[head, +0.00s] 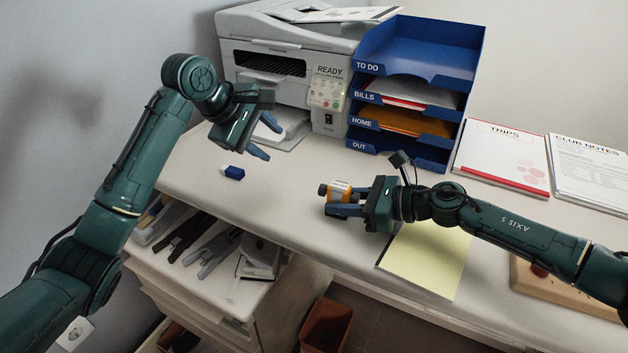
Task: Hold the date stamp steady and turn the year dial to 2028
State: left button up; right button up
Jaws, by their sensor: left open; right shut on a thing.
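An orange-yellow date stamp (339,191) with a pale label and a dark end lies between the fingers of my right gripper (343,203), low over the desk left of the yellow pad. My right gripper is shut on it. The year dial's number is too small to read. My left gripper (264,138) is open and empty in front of the printer, up and to the left of the stamp.
A blue and white eraser-like block (232,172) lies on the desk (290,205). A printer (285,60), a blue letter tray (440,75), two papers and a yellow pad (428,262) surround the space.

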aim_at(320, 190)
pick_arm(q)
jog(key=s+d+r+n+g, duration=0.1)
jog(key=s+d+r+g, duration=0.2)
jog(key=s+d+g, duration=0.15)
jog(key=x, duration=1.1)
jog(key=shift+w+d+f, duration=0.1)
jog(key=shift+w+d, duration=0.05)
jog(key=shift+d, duration=0.05)
jog(key=shift+c, duration=0.2)
grip_shut()
